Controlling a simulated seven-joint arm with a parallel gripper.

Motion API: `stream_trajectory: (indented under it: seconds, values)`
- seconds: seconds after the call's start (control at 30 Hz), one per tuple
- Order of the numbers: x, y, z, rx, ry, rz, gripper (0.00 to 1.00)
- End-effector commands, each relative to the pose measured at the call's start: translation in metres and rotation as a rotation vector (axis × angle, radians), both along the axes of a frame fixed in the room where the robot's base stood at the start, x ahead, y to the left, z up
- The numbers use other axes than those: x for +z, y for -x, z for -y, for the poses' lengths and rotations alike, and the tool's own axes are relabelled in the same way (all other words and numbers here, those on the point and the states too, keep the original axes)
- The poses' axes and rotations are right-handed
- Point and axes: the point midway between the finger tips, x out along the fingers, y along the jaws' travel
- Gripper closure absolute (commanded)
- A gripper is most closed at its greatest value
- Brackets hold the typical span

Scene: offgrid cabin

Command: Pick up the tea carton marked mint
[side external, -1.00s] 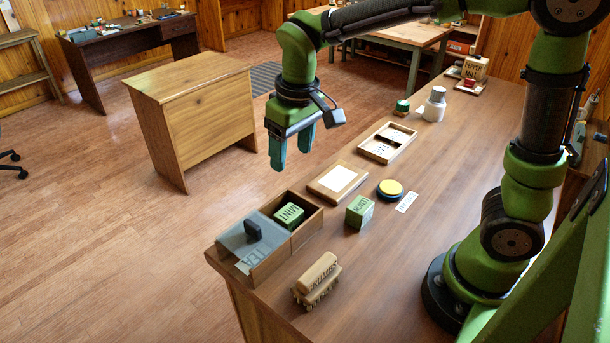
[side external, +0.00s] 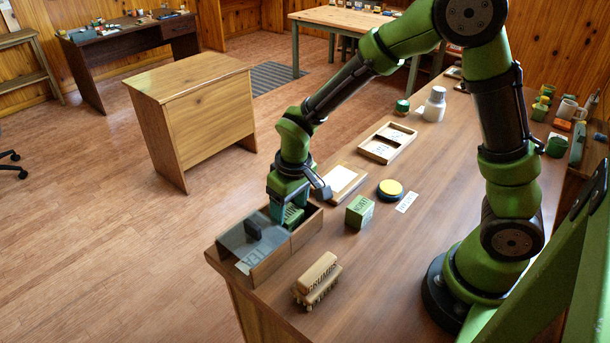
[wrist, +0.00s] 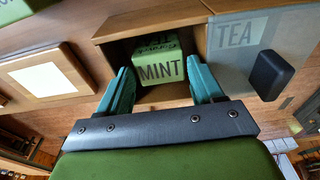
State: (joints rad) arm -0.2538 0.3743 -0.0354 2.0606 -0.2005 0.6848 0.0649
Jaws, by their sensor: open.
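The green mint carton (wrist: 161,68) sits in the open part of the wooden tea box (wrist: 110,28), its MINT label facing the wrist camera. In the side view the carton (side external: 292,214) is partly hidden by my gripper. My gripper (wrist: 162,85) is open, with one teal finger on each side of the carton; I cannot tell whether they touch it. In the side view my gripper (side external: 287,212) reaches down into the box. A translucent lid marked TEA (side external: 252,243) with a dark handle covers the other part of the box.
A second green carton (side external: 360,211) stands on the counter right of the box. A wooden brush-like block (side external: 317,279) lies in front. A framed white panel (side external: 340,180), a yellow-topped round tin (side external: 390,189) and a label card (side external: 406,202) lie nearby. The box walls are close around my fingers.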

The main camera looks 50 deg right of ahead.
Motion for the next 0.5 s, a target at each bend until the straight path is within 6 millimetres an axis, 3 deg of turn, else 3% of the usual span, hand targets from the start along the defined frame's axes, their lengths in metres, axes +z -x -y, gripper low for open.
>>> stream_trajectory:
  seconds: [0.1, 0.33, 0.5]
  values:
    - [-0.0098, -0.0011, 0.0003, 0.000, 0.001, 0.000, 0.34]
    - [-0.0107, -0.0015, 0.0001, 0.000, 0.000, 0.001, 0.34]
    - [-0.0105, -0.0015, 0.0001, 0.000, 0.000, 0.001, 0.59]
